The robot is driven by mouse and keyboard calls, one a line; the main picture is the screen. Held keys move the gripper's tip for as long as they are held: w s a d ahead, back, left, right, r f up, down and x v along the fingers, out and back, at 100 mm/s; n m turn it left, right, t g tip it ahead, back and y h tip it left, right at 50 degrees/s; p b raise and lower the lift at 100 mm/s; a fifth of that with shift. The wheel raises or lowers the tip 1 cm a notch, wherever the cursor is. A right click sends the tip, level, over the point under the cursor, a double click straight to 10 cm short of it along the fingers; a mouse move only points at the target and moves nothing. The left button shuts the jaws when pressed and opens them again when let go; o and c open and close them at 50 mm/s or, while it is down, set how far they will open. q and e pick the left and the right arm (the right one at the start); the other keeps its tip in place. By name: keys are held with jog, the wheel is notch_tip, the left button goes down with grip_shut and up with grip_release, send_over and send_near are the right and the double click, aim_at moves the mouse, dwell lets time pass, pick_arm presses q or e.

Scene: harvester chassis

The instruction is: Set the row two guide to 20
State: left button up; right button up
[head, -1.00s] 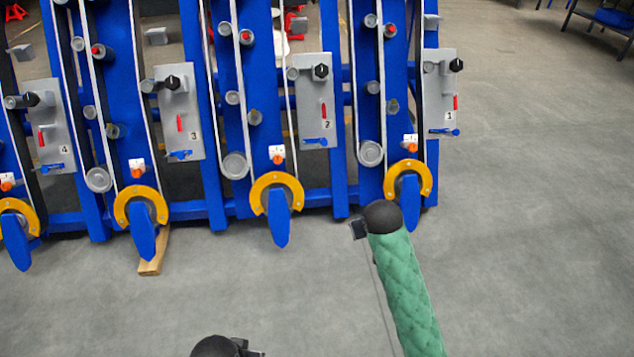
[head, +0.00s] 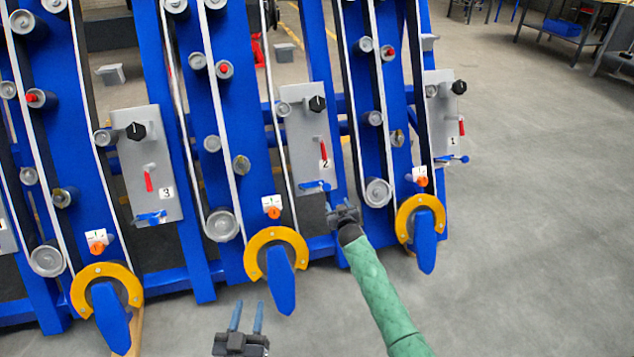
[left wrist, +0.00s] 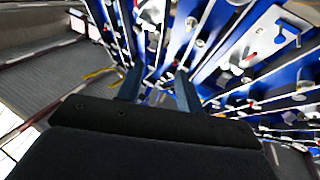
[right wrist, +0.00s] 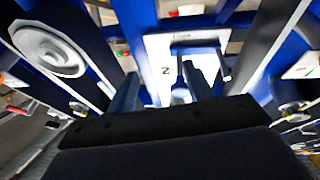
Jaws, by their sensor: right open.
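The row two panel (head: 308,135) is a grey plate marked 2 on the blue frame. It carries a black knob (head: 317,104), a red lever (head: 323,150) and a blue lever (head: 316,186) at its lower edge. Below it, left, an orange knob (head: 274,212) sits under a small white scale plate (head: 271,201), whose reading is too small to tell. My right gripper (head: 343,210) is open just below and right of the blue lever; the right wrist view shows the panel (right wrist: 160,58) ahead of its fingers. My left gripper (head: 247,317) is open and empty, low in front of row two.
Panel 3 (head: 146,170) stands to the left and panel 1 (head: 442,120) to the right, with similar levers. Yellow rings (head: 262,240) with blue pointed plates (head: 281,280) stick out at the bottom. The grey floor (head: 530,230) at the right is clear.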

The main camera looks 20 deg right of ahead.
aim_at(327, 188)
jog(key=r, duration=0.1)
jog(key=a+r+t+y, duration=0.1)
jog(key=a+r+t, duration=0.1)
jog(key=r, duration=0.1)
jog(key=shift+w+y, duration=0.2)
jog(key=shift+y, duration=0.2)
jog(key=shift+a, duration=0.1)
jog(key=shift+w, duration=0.4)
pick_arm(q)
jog(key=s+a+r+t+h, duration=0.1)
jog(key=r+t, duration=0.3)
jog(key=r, duration=0.5)
jog(key=s+a+r+t+b, duration=0.1)
jog(key=s+r+t, duration=0.2)
jog(key=r, duration=0.6)
jog(key=shift+s+a+r+t+h, duration=0.2)
jog(key=shift+s+r+t+h, duration=0.15)
jog(key=shift+t, duration=0.35)
pick_arm(e)
jog(key=w, duration=0.7)
jog(key=shift+a, duration=0.1)
jog(key=shift+c, duration=0.3)
pick_arm(q)
jog(key=shift+w, duration=0.1)
pick_arm(e)
jog(key=shift+a, duration=0.1)
grip_shut()
